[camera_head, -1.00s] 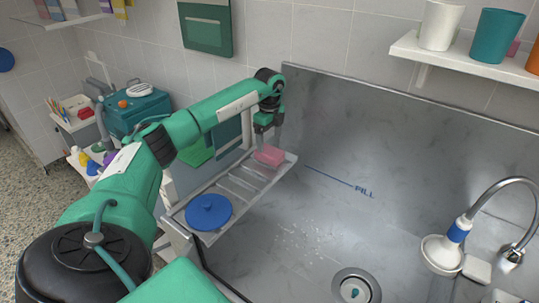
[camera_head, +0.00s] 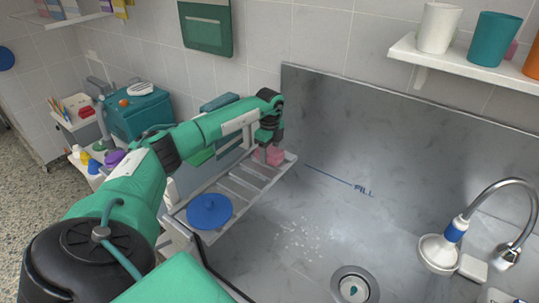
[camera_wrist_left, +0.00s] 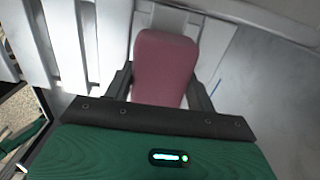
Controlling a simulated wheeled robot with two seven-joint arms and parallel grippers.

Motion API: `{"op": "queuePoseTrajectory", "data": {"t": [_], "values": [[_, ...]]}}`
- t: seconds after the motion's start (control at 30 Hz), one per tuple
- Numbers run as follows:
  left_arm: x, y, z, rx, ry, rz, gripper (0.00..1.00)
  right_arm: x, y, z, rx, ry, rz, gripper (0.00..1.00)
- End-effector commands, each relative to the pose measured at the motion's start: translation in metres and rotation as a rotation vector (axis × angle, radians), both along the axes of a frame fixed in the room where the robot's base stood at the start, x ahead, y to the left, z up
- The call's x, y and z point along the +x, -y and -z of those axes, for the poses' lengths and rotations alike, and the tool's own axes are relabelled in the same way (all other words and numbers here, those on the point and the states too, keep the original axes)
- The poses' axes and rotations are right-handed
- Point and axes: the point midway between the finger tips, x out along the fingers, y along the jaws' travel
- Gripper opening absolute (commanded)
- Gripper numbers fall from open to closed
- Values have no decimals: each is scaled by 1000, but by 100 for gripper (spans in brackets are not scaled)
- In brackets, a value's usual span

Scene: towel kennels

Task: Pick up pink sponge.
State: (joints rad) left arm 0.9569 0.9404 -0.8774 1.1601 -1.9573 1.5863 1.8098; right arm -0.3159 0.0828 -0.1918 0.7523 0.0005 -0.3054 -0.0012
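The pink sponge (camera_head: 268,158) lies at the far end of a slatted metal rack (camera_head: 232,190) along the sink's left side. My left gripper (camera_head: 267,151) points down over the sponge. In the left wrist view, the sponge (camera_wrist_left: 166,68) sits between the two dark fingers (camera_wrist_left: 161,80), one on each side. The fingers are apart, and I see no clear sign that they press on it. The sponge's near end is hidden by the gripper body. My right gripper is not in view.
A round blue lid-like disc (camera_head: 209,211) lies on the near end of the rack. The steel sink (camera_head: 310,215) is open to the right, with a faucet (camera_head: 490,200) at far right. A tiled wall (camera_head: 300,40) stands behind the rack.

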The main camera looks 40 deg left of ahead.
Motion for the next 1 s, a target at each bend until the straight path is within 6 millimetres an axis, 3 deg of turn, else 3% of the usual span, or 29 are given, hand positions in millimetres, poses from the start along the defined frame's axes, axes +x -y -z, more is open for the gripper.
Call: {"op": "queuePoseTrajectory", "data": {"t": [0.1, 0.37, 0.57, 0.77, 1.0], "values": [[0, 0, 0, 0, 0, 0, 34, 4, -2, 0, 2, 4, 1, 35], [0, 0, -1, 0, 1, 0, 34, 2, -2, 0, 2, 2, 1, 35], [1, -1, -15, 0, 3, 0, 34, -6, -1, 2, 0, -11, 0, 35], [1, 0, -54, 1, 6, -1, 34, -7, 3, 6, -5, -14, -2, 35], [1, 0, -127, 0, 7, -1, 34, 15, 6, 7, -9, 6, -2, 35]]}}
